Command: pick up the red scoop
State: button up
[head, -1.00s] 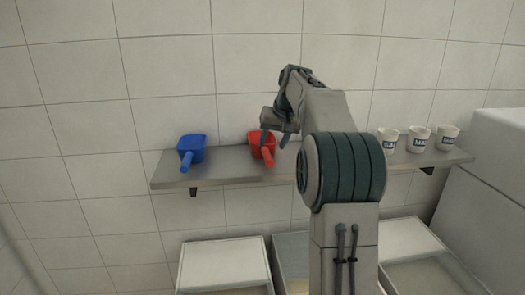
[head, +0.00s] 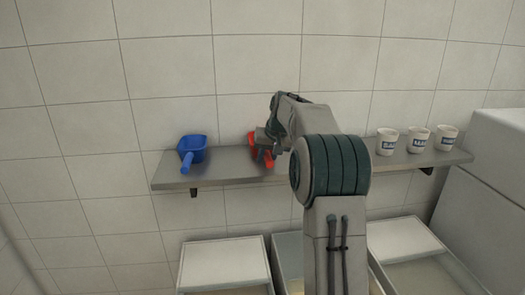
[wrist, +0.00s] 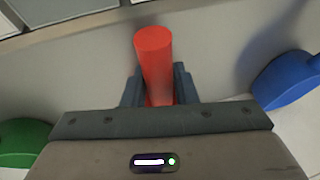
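The red scoop (head: 254,139) stands on the wall shelf, partly hidden behind my gripper (head: 264,146) in the head view. In the wrist view, the red scoop's round handle (wrist: 154,60) runs between the two dark fingers of my gripper (wrist: 159,88). The fingers sit close against both sides of the handle, with no clear gap. The rest of the scoop is hidden behind the gripper body there. The scoop appears to be still at shelf height.
A blue scoop (head: 192,149) is left of the red one on the shelf (head: 225,168); a green object (wrist: 22,142) shows in the wrist view. Three white labelled cups (head: 387,142) stand at the right. Bins (head: 225,262) are below, the tiled wall behind.

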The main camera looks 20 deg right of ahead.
grip_shut()
jog(key=shift+r, duration=0.1)
